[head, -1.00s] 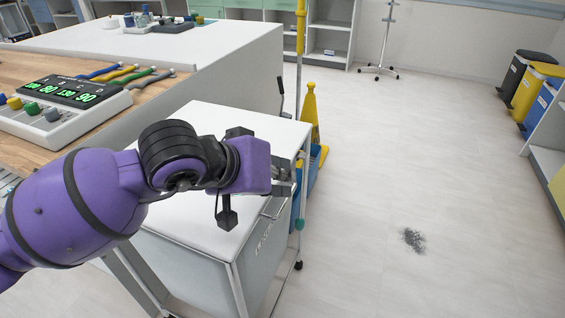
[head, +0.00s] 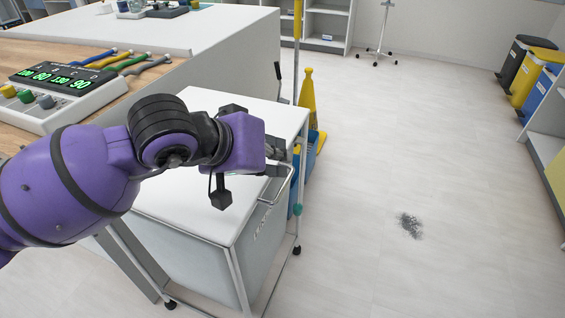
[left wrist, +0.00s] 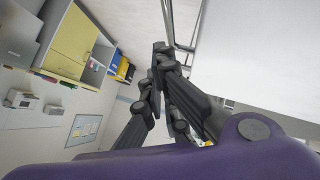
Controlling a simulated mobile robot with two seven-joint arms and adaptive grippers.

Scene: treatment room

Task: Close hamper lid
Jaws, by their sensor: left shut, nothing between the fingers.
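The hamper (head: 205,258) is a grey-sided cart on a metal frame with casters, beside the counter in the head view. Its white lid (head: 200,212) lies flat across the top, down on the frame as far as I can see. A metal handle (head: 275,186) sticks out at its right edge. My left gripper (head: 283,160) is over the lid's right edge near the handle; my purple wrist covers part of the lid. In the left wrist view its fingers (left wrist: 158,50) are together and empty, next to a white panel (left wrist: 250,50). My right gripper is not in view.
A wooden counter (head: 20,138) with a display device (head: 60,90) stands to the left. A yellow cone (head: 306,95) and blue bucket stand behind the hamper. Bins (head: 530,75) are at the far right. The floor (head: 400,150) to the right is open, with a dark smudge (head: 410,226).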

